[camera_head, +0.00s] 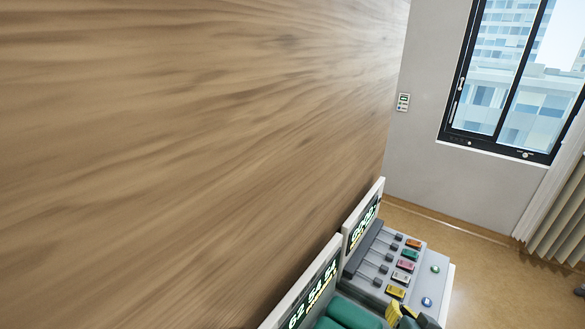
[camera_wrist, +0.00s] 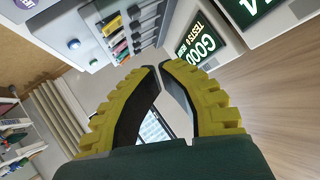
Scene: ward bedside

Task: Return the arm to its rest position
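My gripper (camera_wrist: 160,67) fills the middle of the wrist view, with two ridged yellow fingers and dark inner pads. The fingertips nearly meet, and nothing shows held between them. Through the gap behind the tips I see part of the window. In the head view a yellow part of my gripper (camera_head: 400,314) shows at the bottom edge, in front of the grey device. My green arm part (camera_head: 350,314) is beside it; the rest of the arm is out of view.
A grey device (camera_head: 431,249) with colored keys and a screen stands at lower right; its keys also show in the wrist view (camera_wrist: 118,46). A second screen (camera_head: 310,290) stands nearer. A large wood panel (camera_head: 180,150) fills the left. Floor (camera_head: 490,270) is clear toward the window (camera_head: 510,80).

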